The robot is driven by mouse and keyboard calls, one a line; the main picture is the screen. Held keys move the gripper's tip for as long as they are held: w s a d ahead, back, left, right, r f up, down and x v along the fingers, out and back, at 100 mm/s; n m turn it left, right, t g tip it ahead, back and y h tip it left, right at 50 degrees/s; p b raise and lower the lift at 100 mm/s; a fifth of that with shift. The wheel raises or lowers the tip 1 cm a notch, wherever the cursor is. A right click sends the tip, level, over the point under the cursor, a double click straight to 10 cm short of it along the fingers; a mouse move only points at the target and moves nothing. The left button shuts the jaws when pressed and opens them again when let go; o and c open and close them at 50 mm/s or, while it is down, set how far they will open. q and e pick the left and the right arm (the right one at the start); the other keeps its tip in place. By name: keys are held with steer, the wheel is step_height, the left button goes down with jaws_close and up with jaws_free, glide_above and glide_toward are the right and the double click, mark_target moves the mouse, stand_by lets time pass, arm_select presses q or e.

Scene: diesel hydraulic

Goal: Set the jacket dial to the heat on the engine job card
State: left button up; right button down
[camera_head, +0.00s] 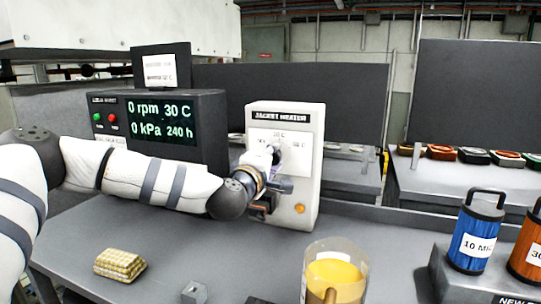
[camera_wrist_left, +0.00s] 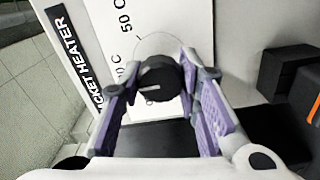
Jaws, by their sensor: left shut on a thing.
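The jacket heater (camera_head: 309,150) is a white upright box at the back of the bench, with a black "JACKET HEATER" label. Its black round dial (camera_wrist_left: 158,80) shows in the left wrist view with a short white mark, on a white scale plate (camera_wrist_left: 125,35) where "50 C" is readable. My left gripper (camera_head: 272,156) is at the heater's front; its purple-padded fingers (camera_wrist_left: 160,73) are shut on the dial from both sides. In the head view the gripper mostly hides the dial. A white card (camera_head: 160,72) stands above the display box; its small print is unreadable. My right gripper is not in view.
The dark display box (camera_head: 165,122) reads 0 rpm, 30 C, 0 kPa, 240 h. An orange button (camera_head: 299,209) is low on the heater. A yellow-filled beaker (camera_head: 335,275), a checked sponge-like block (camera_head: 119,265) and blue (camera_head: 474,240) and orange (camera_head: 527,250) canisters stand nearer.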

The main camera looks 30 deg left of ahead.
arm_select(q)
steer(key=shift+r, duration=0.1)
stand_by(0.3)
steer(key=o, duration=1.2)
steer(key=v, duration=1.2)
